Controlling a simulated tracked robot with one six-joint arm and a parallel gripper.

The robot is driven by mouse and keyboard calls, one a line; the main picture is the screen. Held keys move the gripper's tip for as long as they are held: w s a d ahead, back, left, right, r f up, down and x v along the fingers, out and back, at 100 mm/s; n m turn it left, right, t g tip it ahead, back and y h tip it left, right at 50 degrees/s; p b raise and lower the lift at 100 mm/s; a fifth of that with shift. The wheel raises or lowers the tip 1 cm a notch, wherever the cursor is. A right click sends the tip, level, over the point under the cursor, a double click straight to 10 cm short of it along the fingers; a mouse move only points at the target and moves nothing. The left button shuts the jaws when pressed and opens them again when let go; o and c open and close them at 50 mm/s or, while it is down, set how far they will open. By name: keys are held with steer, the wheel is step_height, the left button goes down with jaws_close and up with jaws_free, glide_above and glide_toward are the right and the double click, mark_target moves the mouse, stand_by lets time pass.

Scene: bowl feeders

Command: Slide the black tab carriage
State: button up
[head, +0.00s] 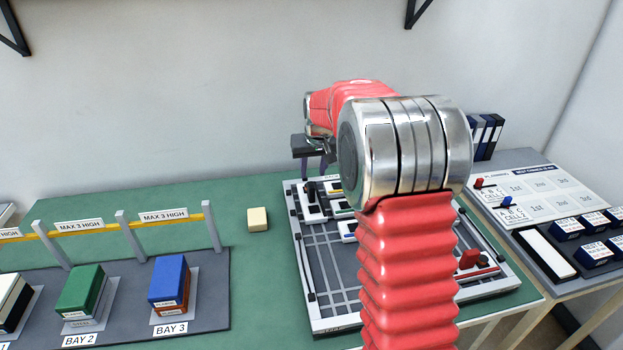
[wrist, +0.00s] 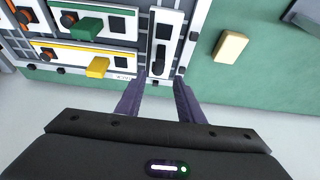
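The black tab carriage (head: 310,190) stands upright on a white track plate at the far left corner of the grey board (head: 318,262). In the wrist view the black tab (wrist: 159,62) sits at the near end of a dark slot in that plate (wrist: 165,20). My gripper (head: 313,170) is above and near that corner, pointing down. In the wrist view its two purple fingers (wrist: 160,88) are spread apart with nothing held between them. The tab lies just ahead of the gap, and I cannot tell whether either finger touches it.
Green (wrist: 84,28) and yellow (wrist: 97,68) tabs sit on neighbouring plates. A cream block (head: 258,219) lies on the green table left of the board. Stacked blocks in bays (head: 168,283) stand farther left. A red part (head: 469,259) is at the board's right. My arm hides the board's middle.

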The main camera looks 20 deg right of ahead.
steer(key=v, duration=0.2)
steer(key=shift+s+a+r, duration=0.1)
steer(key=shift+r, duration=0.15)
steer(key=s+a+r, duration=0.1)
steer(key=s+a, duration=0.4)
steer(key=s, duration=0.7)
steer(key=s+a+r+n, duration=0.1)
steer(key=s+a, duration=0.4)
steer(key=s, duration=0.8)
steer(key=s+a+r+n+t, duration=0.1)
steer(key=s+a+r, duration=0.2)
steer(key=s, duration=1)
steer(key=shift+a+r+y, duration=0.25)
steer(key=shift+a+y, duration=0.15)
steer(key=shift+a, duration=0.8)
steer(key=shift+c, duration=0.2)
steer(key=shift+c, duration=0.2)
